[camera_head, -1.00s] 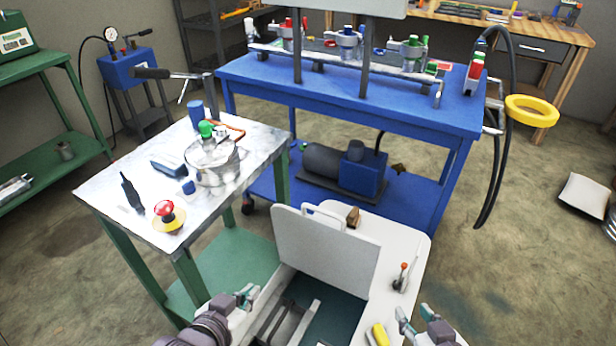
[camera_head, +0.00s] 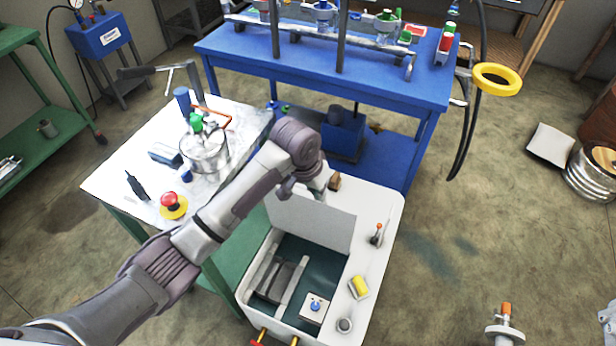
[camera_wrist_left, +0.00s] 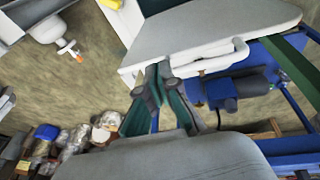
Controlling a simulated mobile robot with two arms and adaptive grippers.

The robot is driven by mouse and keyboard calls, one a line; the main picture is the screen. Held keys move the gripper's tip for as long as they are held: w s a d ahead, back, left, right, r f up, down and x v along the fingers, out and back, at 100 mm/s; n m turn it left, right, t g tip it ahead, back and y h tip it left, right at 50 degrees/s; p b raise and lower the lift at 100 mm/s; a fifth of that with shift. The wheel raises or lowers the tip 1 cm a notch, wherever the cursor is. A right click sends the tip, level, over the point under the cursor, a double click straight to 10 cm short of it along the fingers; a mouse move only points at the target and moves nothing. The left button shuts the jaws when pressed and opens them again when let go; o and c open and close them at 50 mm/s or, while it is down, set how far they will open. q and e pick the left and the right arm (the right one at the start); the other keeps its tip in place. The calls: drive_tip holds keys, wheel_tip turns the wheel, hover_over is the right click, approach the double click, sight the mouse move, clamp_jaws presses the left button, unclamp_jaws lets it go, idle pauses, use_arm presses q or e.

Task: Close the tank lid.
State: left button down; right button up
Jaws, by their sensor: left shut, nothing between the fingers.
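The white tank (camera_head: 384,205) stands at lower centre in the head view. Its pale lid (camera_head: 310,222) is raised, standing up from the opening at the far edge. My left arm reaches across from lower left. Its gripper (camera_head: 322,188) is at the lid's top edge, partly hidden there. In the left wrist view, the left gripper (camera_wrist_left: 158,74) is shut and empty, its fingertips close to the white tube handle (camera_wrist_left: 212,60) along the edge of the lid (camera_wrist_left: 205,30). I cannot tell whether they touch. My right gripper is not in view.
A green-legged cart (camera_head: 115,180) with a pot (camera_head: 203,155) and red button (camera_head: 172,203) stands left, under my arm. A blue bench (camera_head: 290,75) stands behind the tank. A yellow block (camera_head: 359,287) and small lever (camera_head: 377,235) sit on the tank's rim.

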use_arm(q)
drive_tip(key=w+a+r+n+y, duration=0.1)
drive_tip(key=w+a+r+y, duration=0.1)
drive_tip(key=w+r, duration=0.5)
wheel_tip(320, 180, down, 10)
drive_tip(key=p, duration=0.1)
drive_tip(key=shift+s+a, duration=0.3)
drive_tip(key=shift+s, duration=0.15)
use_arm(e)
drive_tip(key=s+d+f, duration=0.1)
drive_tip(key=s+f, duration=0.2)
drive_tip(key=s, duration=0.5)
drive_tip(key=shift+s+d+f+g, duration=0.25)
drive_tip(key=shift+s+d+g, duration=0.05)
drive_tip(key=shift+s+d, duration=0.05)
use_arm(q)
drive_tip(key=shift+p, duration=0.35)
